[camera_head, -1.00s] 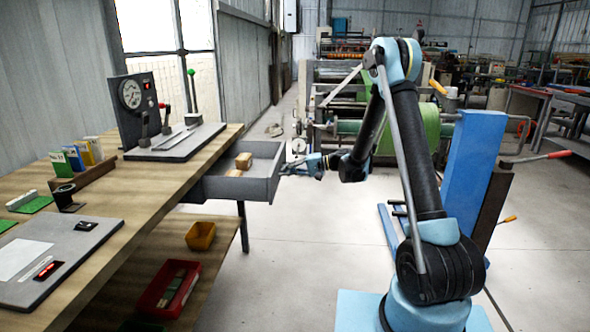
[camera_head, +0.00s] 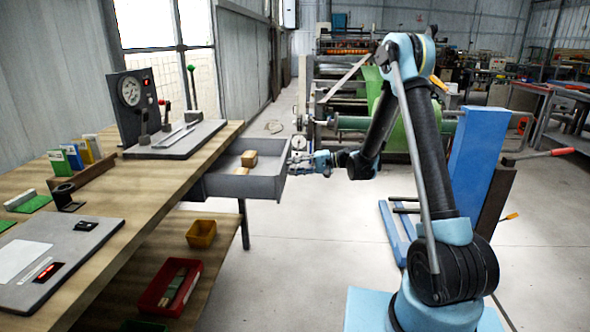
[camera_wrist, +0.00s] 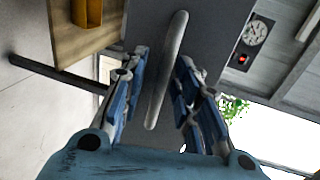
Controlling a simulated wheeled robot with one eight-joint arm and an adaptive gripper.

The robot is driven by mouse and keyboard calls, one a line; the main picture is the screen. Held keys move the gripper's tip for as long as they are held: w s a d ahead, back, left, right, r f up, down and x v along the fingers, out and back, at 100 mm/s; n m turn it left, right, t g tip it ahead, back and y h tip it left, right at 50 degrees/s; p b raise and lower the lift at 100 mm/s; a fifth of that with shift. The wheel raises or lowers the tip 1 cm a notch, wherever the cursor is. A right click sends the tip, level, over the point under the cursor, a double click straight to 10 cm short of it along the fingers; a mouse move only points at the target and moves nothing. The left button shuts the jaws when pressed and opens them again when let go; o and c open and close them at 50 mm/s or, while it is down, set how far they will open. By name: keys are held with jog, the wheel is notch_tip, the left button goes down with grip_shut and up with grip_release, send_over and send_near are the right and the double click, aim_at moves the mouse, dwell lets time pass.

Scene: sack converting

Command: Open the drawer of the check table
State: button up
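The drawer (camera_head: 240,187) of the wooden check table (camera_head: 150,195) stands pulled out at the table's far end, with small tan blocks (camera_head: 249,158) inside. In the wrist view the drawer's grey front (camera_wrist: 213,40) fills the upper middle, with its long bar handle (camera_wrist: 167,70) crossing between my fingers. My gripper (camera_head: 297,162) is at the drawer front; its fingers (camera_wrist: 162,62) are spread on either side of the handle, with visible gaps. The head view does not show the handle clearly.
A gauge stand (camera_head: 132,95) and levers stand on the table above the drawer. A yellow bin (camera_head: 201,234) and a red bin (camera_head: 170,288) sit on the lower shelf.

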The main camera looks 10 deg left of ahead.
jog(key=v, duration=1.2)
jog(key=shift+f, duration=0.1)
jog(key=s+d+r+t+h, duration=0.1)
jog(key=s+d+r+h, duration=0.1)
jog(key=s+d, duration=0.3)
jog(key=s+d+r+m+t+h, duration=0.1)
jog(key=s+d+r+h, duration=0.15)
jog(key=s+d, duration=0.3)
jog(key=s+d+r+t+h, duration=0.1)
jog(key=s+d+r+h, duration=0.15)
jog(key=s+d, duration=0.2)
jog(key=s+d+f+h, duration=0.4)
jog(key=s+d, duration=0.6)
jog(key=s, duration=0.1)
jog(key=s+d+f+t+h, duration=0.1)
jog(key=s+d+f+h, duration=0.3)
jog(key=s+d, duration=0.5)
jog(key=s, duration=0.2)
jog(key=shift+s+d+f+m+t, duration=0.3)
jog(key=shift+s+d, duration=0.05)
jog(key=shift+d, duration=0.05)
